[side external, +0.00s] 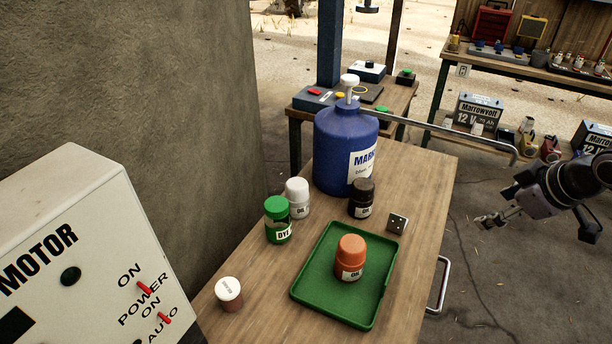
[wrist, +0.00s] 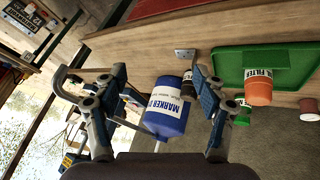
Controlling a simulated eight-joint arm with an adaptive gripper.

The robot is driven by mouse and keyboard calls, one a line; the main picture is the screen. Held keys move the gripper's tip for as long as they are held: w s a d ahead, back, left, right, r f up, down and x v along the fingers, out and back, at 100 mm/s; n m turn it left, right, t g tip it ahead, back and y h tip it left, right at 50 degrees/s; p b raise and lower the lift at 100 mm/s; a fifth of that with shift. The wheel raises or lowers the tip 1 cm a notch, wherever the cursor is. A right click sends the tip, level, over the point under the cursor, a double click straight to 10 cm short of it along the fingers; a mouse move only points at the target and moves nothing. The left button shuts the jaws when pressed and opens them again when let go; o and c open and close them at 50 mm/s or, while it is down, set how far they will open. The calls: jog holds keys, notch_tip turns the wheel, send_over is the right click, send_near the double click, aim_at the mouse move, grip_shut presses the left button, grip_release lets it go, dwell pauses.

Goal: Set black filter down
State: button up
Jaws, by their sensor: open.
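The black filter (side external: 362,198), a dark bottle with a white label, stands upright on the wooden table, just behind the green tray and in front of the blue jug. In the wrist view it is mostly hidden behind one finger. My gripper (side external: 487,220) is off the table's right side, well apart from the filter. In the wrist view my gripper (wrist: 160,85) has its fingers spread wide, with nothing held between them; the blue jug shows beyond the gap.
The green tray (side external: 312,292) holds an orange bottle (side external: 351,257). A tall blue jug (side external: 335,150) with a long spout, a white bottle (side external: 297,197), a green bottle (side external: 278,220), a small jar (side external: 229,293) and a dotted block (side external: 397,223) stand around it. Bare tabletop lies right of the jug.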

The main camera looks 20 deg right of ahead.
jog(key=s+m, duration=0.2)
jog(key=m, duration=0.1)
jog(key=shift+s+d+y, duration=0.1)
jog(key=shift+d+y, duration=0.25)
jog(key=shift+y, duration=0.05)
jog(key=shift+s+m+t, duration=0.3)
jog(key=shift+s+m, duration=0.05)
jog(key=shift+m, duration=0.45)
jog(key=shift+c, duration=1)
jog(key=shift+w, duration=0.1)
